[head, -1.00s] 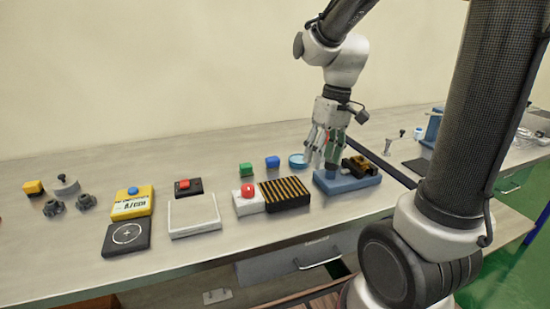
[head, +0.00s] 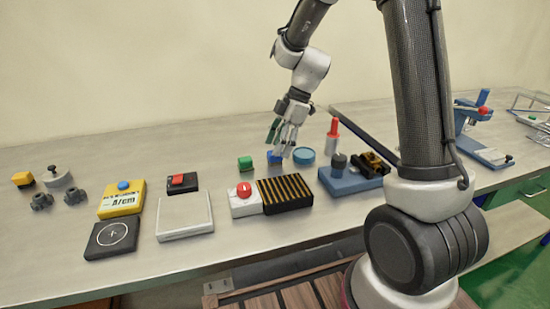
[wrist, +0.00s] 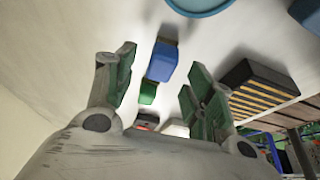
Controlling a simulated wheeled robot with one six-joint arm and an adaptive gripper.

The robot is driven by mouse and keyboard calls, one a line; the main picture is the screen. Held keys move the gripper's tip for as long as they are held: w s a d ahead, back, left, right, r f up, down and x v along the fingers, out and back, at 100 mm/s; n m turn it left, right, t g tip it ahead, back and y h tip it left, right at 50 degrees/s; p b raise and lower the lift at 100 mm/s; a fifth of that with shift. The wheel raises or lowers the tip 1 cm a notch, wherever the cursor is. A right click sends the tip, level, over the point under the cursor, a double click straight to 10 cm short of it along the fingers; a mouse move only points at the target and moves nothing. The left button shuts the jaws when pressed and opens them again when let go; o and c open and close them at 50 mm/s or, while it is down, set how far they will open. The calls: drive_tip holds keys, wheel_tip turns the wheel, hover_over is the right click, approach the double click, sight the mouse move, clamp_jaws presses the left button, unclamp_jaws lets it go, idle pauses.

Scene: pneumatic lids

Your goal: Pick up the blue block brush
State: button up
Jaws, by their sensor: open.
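The small blue block (head: 274,159), which I take as the blue block brush, lies on the bench beside a green block (head: 245,163). My gripper (head: 283,140) hangs above and just behind or over it, and its fingers hide part of it in the head view. In the wrist view the blue block (wrist: 161,63) shows between the spread fingers, with a dark brown strip along one edge. The green block (wrist: 148,92) lies just past it. My gripper is open and empty; no finger clearly touches the block.
A light-blue round dish (head: 304,156) lies close to the right. A black-and-yellow striped block (head: 285,194) and a white box with a red button (head: 245,201) stand in front. Bench behind is clear.

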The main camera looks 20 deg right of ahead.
drive_tip(key=x, duration=0.3)
drive_tip(key=shift+f, duration=0.25)
drive_tip(key=c, duration=1.1)
drive_tip(key=shift+r, duration=0.1)
wheel_tip(320, 180, up, 10)
drive_tip(key=shift+f, duration=0.1)
